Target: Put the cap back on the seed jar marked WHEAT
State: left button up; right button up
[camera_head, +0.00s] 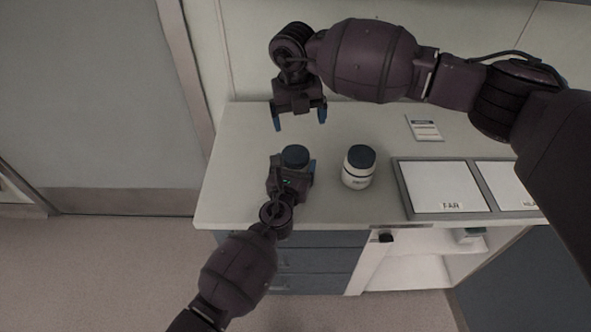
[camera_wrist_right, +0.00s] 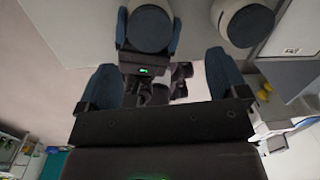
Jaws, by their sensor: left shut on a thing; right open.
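My left gripper (camera_head: 292,172) is shut on a jar at the left part of the counter; its dark blue cap (camera_head: 295,155) shows on top. The gripper hides most of the jar's body and any label. The right wrist view shows this cap (camera_wrist_right: 150,28) between the left gripper's blue fingers, with white jar around it. A second white jar (camera_head: 357,178) with a dark blue cap stands upright to the right; its label is too small to read. My right gripper (camera_head: 300,117) is open and empty, behind and above the held jar; its fingers also show in its wrist view (camera_wrist_right: 163,85).
A grey-framed tray (camera_head: 404,190) with white panels lies at the right; one panel is marked FAR, the other's label is partly cut off. A small card (camera_head: 425,128) lies behind it. The counter (camera_head: 225,190) is bare at its left end. Drawers are below.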

aim_at(296, 154)
jog(key=n, duration=0.7)
jog(key=shift+s+f, duration=0.1)
jog(key=shift+f, duration=0.1)
jog(key=n, duration=0.5)
jog(key=shift+s+f+n, duration=0.15)
jog(key=shift+f+n, duration=0.15)
jog(key=n, duration=0.4)
jog(key=shift+s+a+f+g, duration=0.15)
jog(key=shift+f+g, duration=0.05)
jog(key=shift+g, duration=0.1)
jog(key=n, duration=0.2)
jog(key=shift+a+n+y, duration=0.1)
jog(key=shift+n+y, duration=0.2)
jog(key=n, duration=0.5)
jog(key=shift+a+n, duration=0.15)
jog(key=shift+n, duration=0.25)
jog(key=shift+f, duration=4.05)
jog(key=shift+c, duration=0.4)
